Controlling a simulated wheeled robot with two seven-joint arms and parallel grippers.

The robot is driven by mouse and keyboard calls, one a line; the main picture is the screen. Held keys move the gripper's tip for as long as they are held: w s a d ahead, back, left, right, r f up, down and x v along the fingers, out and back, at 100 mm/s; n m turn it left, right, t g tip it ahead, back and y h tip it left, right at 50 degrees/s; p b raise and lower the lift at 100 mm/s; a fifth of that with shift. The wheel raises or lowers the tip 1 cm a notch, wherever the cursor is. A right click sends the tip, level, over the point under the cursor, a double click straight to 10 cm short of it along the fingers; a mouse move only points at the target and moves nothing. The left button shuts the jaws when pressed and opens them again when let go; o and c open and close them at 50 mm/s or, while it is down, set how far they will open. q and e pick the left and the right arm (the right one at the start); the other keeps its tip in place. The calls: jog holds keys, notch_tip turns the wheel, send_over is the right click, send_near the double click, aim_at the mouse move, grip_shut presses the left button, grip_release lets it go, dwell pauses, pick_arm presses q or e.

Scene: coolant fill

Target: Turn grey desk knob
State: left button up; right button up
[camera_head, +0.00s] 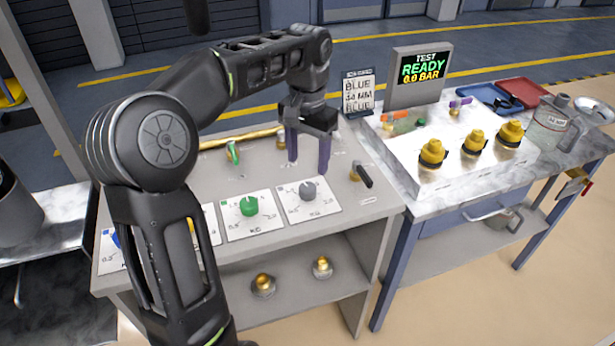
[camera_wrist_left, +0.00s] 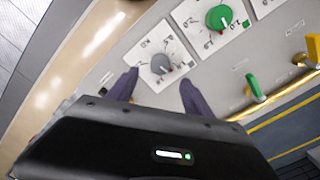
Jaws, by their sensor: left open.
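The grey desk knob (camera_head: 307,190) sits on a white dial plate (camera_head: 322,208) on the sloped desk top, at the right end of a row of knobs. In the left wrist view the grey knob (camera_wrist_left: 160,64) lies ahead of the fingers, a little above the gap between them. My left gripper (camera_head: 309,168) is open, fingers pointing down, above and just behind the knob. Its two dark purple fingers also show in the left wrist view (camera_wrist_left: 158,92), apart and with nothing between them. I cannot tell the exact height above the knob. My right gripper is not in view.
A green knob (camera_head: 249,206) stands left of the grey one. A black-handled lever (camera_head: 362,175) is close on the right. A brass pipe (camera_head: 240,138) runs along the back. A display (camera_head: 420,77) reads TEST READY 0.0 BAR. Yellow-capped fittings (camera_head: 433,152) stand on the right bench.

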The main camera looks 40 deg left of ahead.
aim_at(308, 187)
pick_arm(q)
jog(key=shift+f+p, duration=0.4)
jog(key=shift+f, duration=3.6)
jog(key=shift+c, duration=0.6)
grip_shut()
